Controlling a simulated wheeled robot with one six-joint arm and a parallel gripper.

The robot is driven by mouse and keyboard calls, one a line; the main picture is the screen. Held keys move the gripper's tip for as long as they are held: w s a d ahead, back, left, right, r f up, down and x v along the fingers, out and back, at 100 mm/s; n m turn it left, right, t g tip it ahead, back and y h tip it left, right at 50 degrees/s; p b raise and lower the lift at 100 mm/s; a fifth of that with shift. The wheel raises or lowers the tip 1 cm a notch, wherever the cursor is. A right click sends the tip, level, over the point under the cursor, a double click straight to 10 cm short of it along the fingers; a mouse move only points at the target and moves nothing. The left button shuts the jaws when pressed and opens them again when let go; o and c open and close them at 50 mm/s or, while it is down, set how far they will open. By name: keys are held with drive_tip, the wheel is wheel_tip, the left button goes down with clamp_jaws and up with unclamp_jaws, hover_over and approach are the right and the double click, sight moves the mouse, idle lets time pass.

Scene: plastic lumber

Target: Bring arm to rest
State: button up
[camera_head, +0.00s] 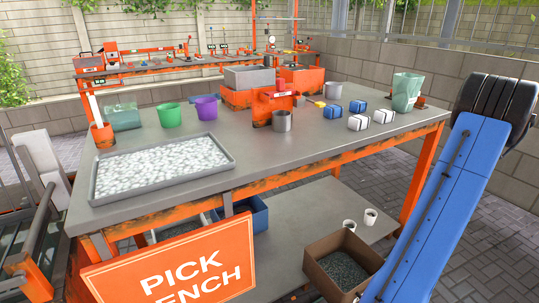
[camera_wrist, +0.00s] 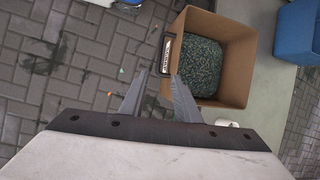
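My gripper (camera_wrist: 158,75) shows in the wrist view with its two grey fingers apart and nothing between them. It points down over the brick paving, beside an open cardboard box (camera_wrist: 243,90) holding dark green granules (camera_wrist: 215,66). A labelled edge of the box lies close to the right fingertip in the picture; I cannot tell the height gap. In the head view my blue arm slants up the right side, in front of the workbench's right end. The gripper itself is out of that view.
The grey workbench (camera_head: 262,152) carries a tray of white pieces (camera_head: 160,165), a green pot (camera_head: 170,115), a purple pot (camera_head: 206,107) and several small packs. A "PICK BENCH" sign (camera_head: 175,265) hangs in front. The cardboard box (camera_head: 315,248) and white cups sit on the lower shelf.

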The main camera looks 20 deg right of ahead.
drive_tip(key=w+a+r+n+h, duration=0.2)
drive_tip(key=w+a+r+n, duration=0.2)
drive_tip(key=w+a+r, duration=0.5)
drive_tip(key=w+a+r+n+h, duration=0.1)
drive_tip(key=w+a+r+n, duration=0.3)
drive_tip(key=a+r, duration=0.85)
drive_tip(key=s+a+r+n+t, duration=0.1)
drive_tip(key=s+a+r+n, duration=0.2)
drive_tip(key=a, duration=0.5)
drive_tip(key=s+a+r+n+t+h, duration=0.1)
drive_tip(key=s+a+r, duration=0.3)
drive_tip(key=a, duration=0.4)
drive_tip(key=s+a+r+n+t, duration=0.1)
drive_tip(key=s+a+r+n, duration=0.2)
drive_tip(key=a, duration=0.5)
drive_tip(key=shift+s+a+r+n+h, duration=0.2)
drive_tip(key=shift+s+n+h, duration=0.2)
drive_tip(key=shift+n, duration=0.4)
